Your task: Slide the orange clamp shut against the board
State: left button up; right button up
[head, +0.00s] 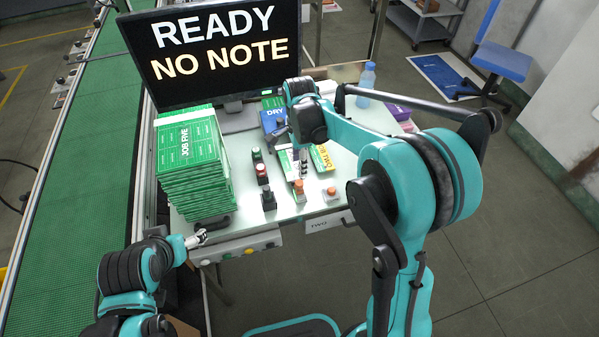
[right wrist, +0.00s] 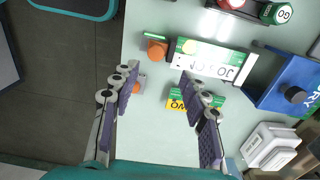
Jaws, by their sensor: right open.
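Two orange clamps stand near the table's front edge. The left one (head: 299,188) sits at the near end of a white and green board (right wrist: 224,62); it also shows in the right wrist view (right wrist: 156,50), with a small gap to the board. The other (head: 331,191) is in line with a yellow and green board (head: 321,158), with a wider gap. My right gripper (right wrist: 157,76) is open and empty above them; one finger is beside the second clamp, the other overlaps the boards. My left gripper (head: 197,239) is at the table's front left corner, its fingers too small to judge.
A tall stack of green boards (head: 190,165) stands on the left of the table. Dark switches with red and green tops (head: 262,173) stand beside the left clamp. A blue bin (right wrist: 285,85) and a monitor (head: 215,50) are behind. The table front right is clear.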

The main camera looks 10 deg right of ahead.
jog(key=shift+r, duration=2.1)
jog(key=s+d+n+t, duration=0.1)
jog(key=s+n+t, duration=0.2)
jog(key=s+n, duration=0.5)
jog(key=s+d+r+n+t, duration=0.1)
jog(key=s+n+t, duration=0.3)
jog(key=s+n, duration=0.5)
jog(key=s+d, duration=0.1)
jog(key=s, duration=0.2)
jog(key=shift+r+n+b, duration=0.15)
jog(key=shift+n+b, duration=0.15)
jog(key=shift+b, duration=0.05)
